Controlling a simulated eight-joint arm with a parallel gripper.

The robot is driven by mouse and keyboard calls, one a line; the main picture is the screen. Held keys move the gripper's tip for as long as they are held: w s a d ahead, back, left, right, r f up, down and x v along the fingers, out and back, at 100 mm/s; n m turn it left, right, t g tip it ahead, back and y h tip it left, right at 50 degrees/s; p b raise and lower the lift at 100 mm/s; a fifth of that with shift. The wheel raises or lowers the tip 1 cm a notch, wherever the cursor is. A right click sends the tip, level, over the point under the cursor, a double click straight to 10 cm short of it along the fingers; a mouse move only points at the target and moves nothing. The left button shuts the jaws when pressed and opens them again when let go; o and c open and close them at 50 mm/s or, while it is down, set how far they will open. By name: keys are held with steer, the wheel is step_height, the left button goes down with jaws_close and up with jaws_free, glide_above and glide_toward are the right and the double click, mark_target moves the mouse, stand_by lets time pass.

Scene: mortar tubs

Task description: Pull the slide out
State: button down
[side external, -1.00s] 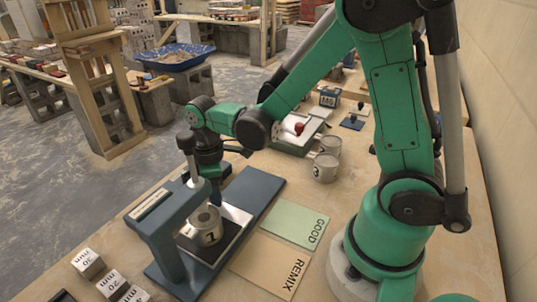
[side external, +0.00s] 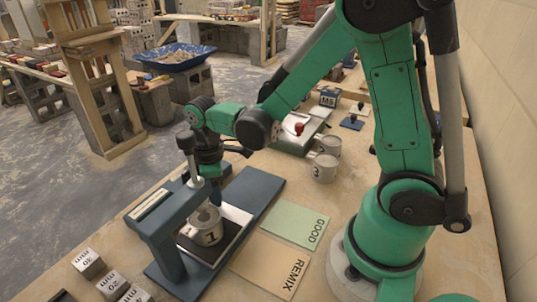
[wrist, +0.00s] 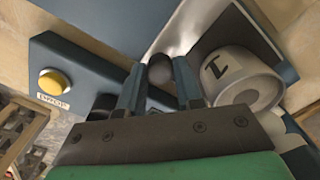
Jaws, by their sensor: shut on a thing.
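The slide (side external: 236,213) is a flat plate, pale at its far end and dark under the tub, on the blue-grey base of a press-like stand (side external: 165,225). A grey tub marked 1 (side external: 207,228) stands upright on the slide, under the stand's arm; it also shows in the wrist view (wrist: 242,78). My gripper (wrist: 158,80) is shut on a dark round knob (wrist: 160,68) at the pale plate's end.
A green GOOD card (side external: 295,223) and a tan REMIX card (side external: 268,266) lie right of the stand. Tubs, one marked 3 (side external: 323,168), stand farther back. Marked cubes (side external: 88,263) sit at front left. A yellow button (wrist: 53,82) is on the blue base.

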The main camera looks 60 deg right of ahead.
steer(key=d, duration=1.2)
steer(key=shift+d, duration=0.3)
steer(key=c, duration=0.6)
jaws_free()
steer(key=shift+o, duration=0.2)
steer(key=shift+r, duration=0.1)
steer(key=shift+r, duration=2.7)
steer(key=s+a+r+m+t, duration=0.2)
steer(key=a+m+t, duration=0.1)
steer(key=a+m, duration=0.1)
steer(key=s+a+r+m+t, duration=0.2)
steer(key=a+m+t, duration=0.2)
steer(key=a, duration=0.3)
steer(key=shift+s+a+r+m, duration=0.15)
steer(key=shift+a+r+m, duration=0.15)
steer(key=shift+m, duration=0.2)
